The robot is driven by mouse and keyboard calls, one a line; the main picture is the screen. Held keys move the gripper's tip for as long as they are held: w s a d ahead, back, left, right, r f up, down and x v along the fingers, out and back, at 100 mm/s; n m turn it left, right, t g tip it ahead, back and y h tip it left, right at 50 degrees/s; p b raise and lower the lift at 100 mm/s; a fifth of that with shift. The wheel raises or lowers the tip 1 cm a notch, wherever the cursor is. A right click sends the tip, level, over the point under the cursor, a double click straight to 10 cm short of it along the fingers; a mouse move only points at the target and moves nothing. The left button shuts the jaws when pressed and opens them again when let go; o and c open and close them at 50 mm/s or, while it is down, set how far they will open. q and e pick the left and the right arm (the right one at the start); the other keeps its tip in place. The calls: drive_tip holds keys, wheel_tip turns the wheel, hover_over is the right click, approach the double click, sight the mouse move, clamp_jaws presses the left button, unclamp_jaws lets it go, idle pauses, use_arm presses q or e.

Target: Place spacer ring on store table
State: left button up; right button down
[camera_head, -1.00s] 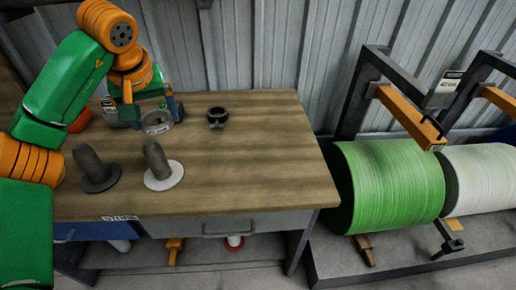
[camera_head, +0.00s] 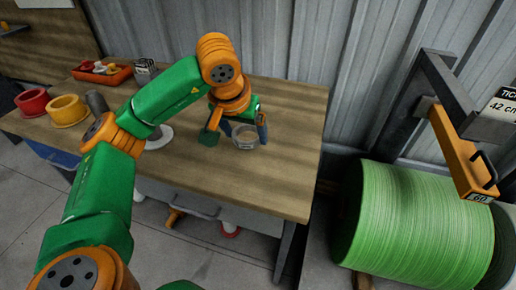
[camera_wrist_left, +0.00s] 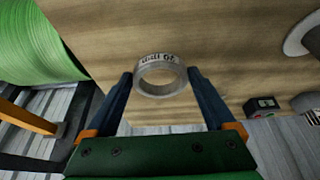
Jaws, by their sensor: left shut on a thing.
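The grey spacer ring (camera_head: 246,138) is between the fingers of my left gripper (camera_head: 244,135), over the right half of the wooden table (camera_head: 285,185). In the left wrist view the ring (camera_wrist_left: 161,90) sits upright between the two dark fingertips of the left gripper (camera_wrist_left: 161,74), with printed lettering on its rim. The fingers are shut on it. I cannot tell whether the ring touches the tabletop. My right gripper is not in view.
Red (camera_head: 32,103) and yellow (camera_head: 68,111) flanged pieces stand at the table's left, with an orange tray (camera_head: 105,76) behind. A white disc (camera_head: 159,137) is partly behind my arm. A green roll (camera_head: 415,225) under a dark frame stands right. The table's right end is clear.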

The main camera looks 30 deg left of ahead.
use_arm(q)
hover_over(258, 154)
drive_tip(key=s, duration=0.2)
drive_tip(key=f, duration=0.4)
drive_tip(key=shift+w+d+f, duration=0.15)
drive_tip(key=shift+d+f, duration=0.05)
drive_tip(key=shift+f, duration=0.05)
wheel_tip(258, 154, down, 3)
drive_tip(key=shift+w+r, duration=0.1)
drive_tip(key=shift+w, duration=0.05)
drive_tip(key=shift+a+f+p, duration=0.1)
drive_tip(key=shift+f+p, duration=0.2)
drive_tip(key=shift+f, duration=0.1)
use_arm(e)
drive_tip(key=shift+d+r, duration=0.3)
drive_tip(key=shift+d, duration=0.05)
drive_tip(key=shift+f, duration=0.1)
